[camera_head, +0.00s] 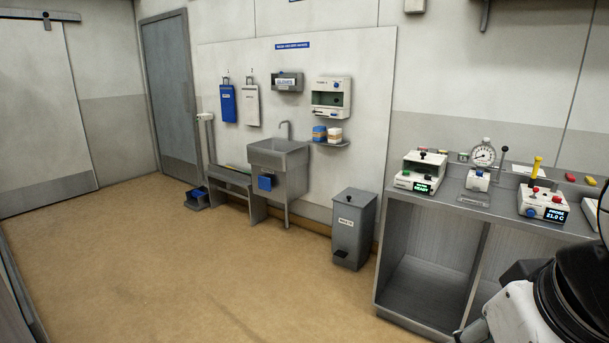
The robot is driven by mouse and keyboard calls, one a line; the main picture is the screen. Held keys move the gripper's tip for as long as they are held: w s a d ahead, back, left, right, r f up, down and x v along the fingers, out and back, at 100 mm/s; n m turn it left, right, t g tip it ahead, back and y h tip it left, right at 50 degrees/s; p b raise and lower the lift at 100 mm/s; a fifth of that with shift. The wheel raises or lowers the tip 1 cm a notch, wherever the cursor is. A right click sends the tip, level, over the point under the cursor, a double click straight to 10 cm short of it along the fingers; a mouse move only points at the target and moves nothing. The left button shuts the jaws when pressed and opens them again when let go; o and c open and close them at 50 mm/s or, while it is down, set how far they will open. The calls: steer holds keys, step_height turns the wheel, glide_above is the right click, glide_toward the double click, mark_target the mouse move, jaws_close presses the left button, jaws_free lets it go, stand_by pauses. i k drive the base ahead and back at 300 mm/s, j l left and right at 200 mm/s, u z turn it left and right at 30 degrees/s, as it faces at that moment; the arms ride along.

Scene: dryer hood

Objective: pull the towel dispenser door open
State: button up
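A white wall unit (331,84) with a dark, greenish opening and a small blue part on its front hangs right of the sink; it may be the towel dispenser, but its lettering is too small to read. I cannot tell how its door stands. A dark grey box (287,81) with a light label hangs to its left. Farther left are a blue holder (228,104) and a white holder (251,105). My gripper is not in view; only a black and white part of my arm shows at the lower right, far from the wall units.
A grey sink (278,157) and a lidded waste bin (354,228) stand below the units. A small shelf (329,144) holds two containers. A metal bench (435,212) with several instruments fills the right side. The brown floor (190,270) is clear at left and centre.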

mark_target(325, 84)
steer(key=i+u, duration=0.35)
steer(key=i, duration=1.9)
steer(key=i+j+z, duration=0.1)
steer(key=i+z, duration=0.15)
steer(key=i, duration=0.35)
steer(key=i+j+z, duration=0.2)
steer(key=i, duration=0.35)
steer(key=i+j+z, duration=0.25)
steer(key=i, duration=0.3)
steer(key=i+j+z, duration=0.25)
steer(key=i+j, duration=0.25)
